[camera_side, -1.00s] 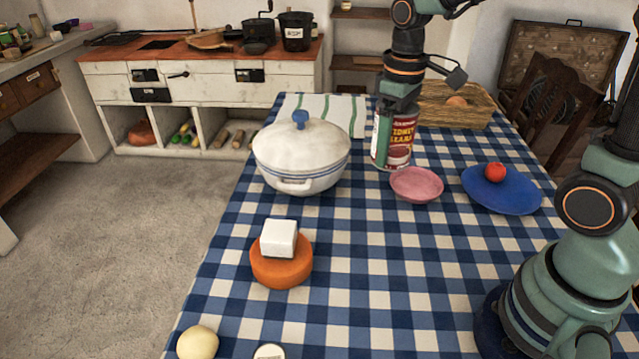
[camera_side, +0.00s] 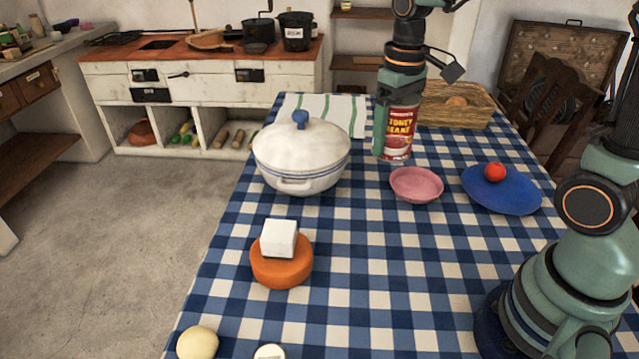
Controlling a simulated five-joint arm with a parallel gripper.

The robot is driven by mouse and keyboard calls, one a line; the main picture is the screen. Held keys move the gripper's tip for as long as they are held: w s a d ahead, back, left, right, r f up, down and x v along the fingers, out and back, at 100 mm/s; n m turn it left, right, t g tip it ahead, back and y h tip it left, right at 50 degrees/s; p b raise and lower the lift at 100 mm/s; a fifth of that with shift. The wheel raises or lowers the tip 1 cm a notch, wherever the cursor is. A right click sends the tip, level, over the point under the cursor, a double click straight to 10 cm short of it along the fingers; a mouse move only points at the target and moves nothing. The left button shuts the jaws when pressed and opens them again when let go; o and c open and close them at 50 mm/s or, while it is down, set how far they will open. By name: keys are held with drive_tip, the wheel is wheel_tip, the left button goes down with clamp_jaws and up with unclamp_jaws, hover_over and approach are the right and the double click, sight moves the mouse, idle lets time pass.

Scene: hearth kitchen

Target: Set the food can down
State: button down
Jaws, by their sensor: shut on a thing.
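The food can (camera_side: 401,130), with a red and yellow label, is roughly upright behind the pink bowl and to the right of the white pot. My gripper (camera_side: 392,135) comes down from above and is shut on the can. One finger shows along the can's left side; the other is not clearly visible. The can's base is close to the checked tablecloth (camera_side: 350,260); I cannot tell for sure whether it touches, but it looks slightly raised.
The pink bowl (camera_side: 416,185) is just in front of the can, the lidded white pot (camera_side: 301,160) to its left. A blue plate (camera_side: 510,197) with a red ball-shaped item is at right, a wicker basket (camera_side: 455,112) behind. The cloth's middle front is clear.

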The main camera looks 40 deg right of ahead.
sight(383, 212)
drive_tip(key=shift+w+d+r, duration=0.4)
drive_tip(key=shift+w+d, duration=0.05)
drive_tip(key=shift+d, duration=0.2)
drive_tip(key=shift+w+d+r, duration=0.35)
drive_tip(key=shift+w+d, duration=0.05)
drive_tip(key=shift+d, duration=0.2)
drive_tip(key=shift+w+d+f, duration=0.1)
drive_tip(key=shift+d+f, duration=0.1)
drive_tip(key=shift+d, duration=0.05)
wheel_tip(383, 212, down, 19)
drive_tip(key=shift+f, duration=0.15)
drive_tip(key=shift+f, duration=0.1)
unclamp_jaws()
